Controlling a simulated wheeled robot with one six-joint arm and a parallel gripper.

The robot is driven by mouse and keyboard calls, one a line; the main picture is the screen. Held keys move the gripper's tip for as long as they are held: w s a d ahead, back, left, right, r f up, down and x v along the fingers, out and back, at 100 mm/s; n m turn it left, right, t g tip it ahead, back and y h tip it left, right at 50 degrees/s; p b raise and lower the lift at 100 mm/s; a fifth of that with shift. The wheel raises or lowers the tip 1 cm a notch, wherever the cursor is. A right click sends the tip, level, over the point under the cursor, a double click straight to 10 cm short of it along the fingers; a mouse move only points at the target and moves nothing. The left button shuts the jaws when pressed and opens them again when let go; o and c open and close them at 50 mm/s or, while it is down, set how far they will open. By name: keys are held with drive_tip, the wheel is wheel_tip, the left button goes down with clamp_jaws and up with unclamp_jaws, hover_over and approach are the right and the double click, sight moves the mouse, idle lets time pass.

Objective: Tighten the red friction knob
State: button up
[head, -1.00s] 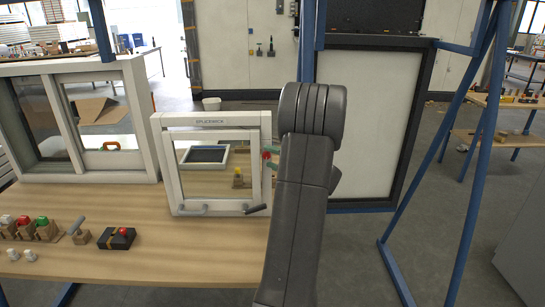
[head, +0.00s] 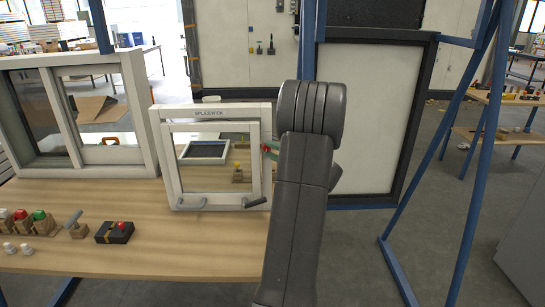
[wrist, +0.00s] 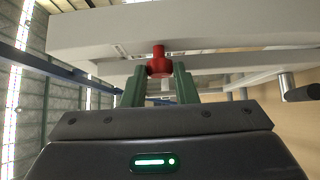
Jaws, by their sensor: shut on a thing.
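The red friction knob (wrist: 159,62) shows in the wrist view, below a white frame bar. My gripper (wrist: 159,76) has its two green fingers on either side of the knob and is shut on it. In the head view a bit of the red knob (head: 265,148) shows at the right side of the small white window (head: 167,160). There my gripper (head: 271,151) is mostly hidden behind my dark arm. The knob's turn position cannot be told.
The small window stands on a wooden table (head: 180,255), with a dark handle (head: 255,202) at its lower right. A larger white window (head: 147,120) stands left. A black box with a red button (head: 115,232) and several knobs and buttons lie at the left front. A blue post frame (head: 465,230) stands right.

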drive_tip(key=m+t+b, duration=0.1)
drive_tip(key=m+b, duration=0.1)
drive_tip(key=b, duration=0.3)
drive_tip(key=f+m+t+y+b, duration=0.1)
drive_tip(key=m+t+b, duration=0.1)
drive_tip(key=b, duration=0.3)
drive_tip(key=m+t+b, duration=0.2)
drive_tip(key=b, duration=0.3)
drive_tip(key=shift+a+f+m+y, duration=0.2)
drive_tip(key=shift+f+m+y, duration=0.1)
drive_tip(key=shift+f, duration=0.05)
drive_tip(key=shift+r+m+b, duration=0.15)
drive_tip(key=shift+m+b, duration=0.15)
drive_tip(key=shift+b, duration=0.25)
drive_tip(key=o, duration=1)
drive_tip(key=shift+r, duration=0.15)
